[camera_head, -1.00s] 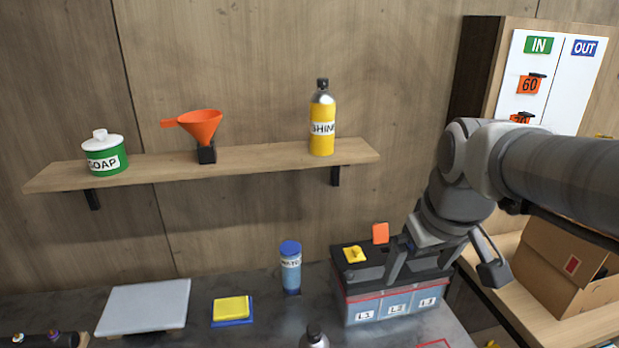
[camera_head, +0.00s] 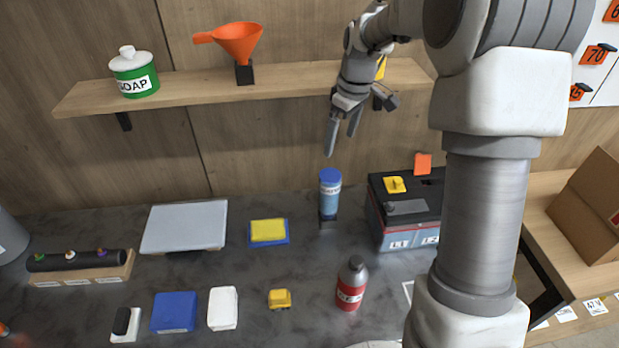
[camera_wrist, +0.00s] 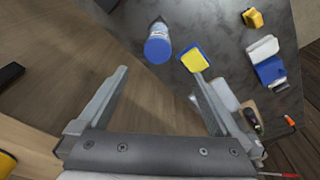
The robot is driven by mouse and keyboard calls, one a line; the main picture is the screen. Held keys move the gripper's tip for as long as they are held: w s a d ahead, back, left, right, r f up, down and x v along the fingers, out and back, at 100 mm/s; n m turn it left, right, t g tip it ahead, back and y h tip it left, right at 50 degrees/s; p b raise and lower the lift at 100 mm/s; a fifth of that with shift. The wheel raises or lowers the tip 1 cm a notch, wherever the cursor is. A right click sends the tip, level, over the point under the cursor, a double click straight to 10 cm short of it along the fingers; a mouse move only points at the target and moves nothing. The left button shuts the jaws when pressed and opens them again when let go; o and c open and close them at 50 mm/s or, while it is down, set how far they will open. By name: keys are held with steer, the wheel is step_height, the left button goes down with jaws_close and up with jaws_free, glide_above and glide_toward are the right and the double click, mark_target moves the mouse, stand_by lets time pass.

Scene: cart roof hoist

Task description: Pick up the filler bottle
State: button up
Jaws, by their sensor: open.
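The blue bottle with a blue cap and pale label (camera_head: 329,200), which I take as the filler bottle, stands upright on the dark bench, left of the battery box. Its label is too small to read surely. My gripper (camera_head: 343,138) is open and empty, pointing down above the bottle and slightly right of it in the head view. In the wrist view the bottle's blue cap (camera_wrist: 157,50) shows beyond the gap between the open fingers (camera_wrist: 160,75). The fingers do not touch it.
The battery box (camera_head: 405,225) with a yellow cap on top stands close right of the bottle. A red-labelled bottle (camera_head: 352,285) stands in front. A yellow sponge on a blue base (camera_head: 268,231) lies left. The shelf (camera_head: 180,83) is behind my gripper.

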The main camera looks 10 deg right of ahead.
mark_target(328, 175)
steer(key=f, duration=0.4)
steer(key=w+a+f, duration=0.1)
steer(key=f, duration=0.3)
steer(key=w+a+f, duration=0.1)
steer(key=f, duration=0.3)
steer(key=shift+w+f+p, duration=0.15)
steer(key=shift+f+p, duration=0.1)
steer(key=shift+p, duration=0.15)
steer(key=shift+w+d+f+p, duration=0.15)
steer(key=shift+f+p, duration=0.1)
steer(key=shift+f, duration=1.15)
steer(key=shift+w+f+p, duration=0.1)
steer(key=shift+f+p, duration=0.1)
steer(key=shift+f, duration=1.15)
jaws_close()
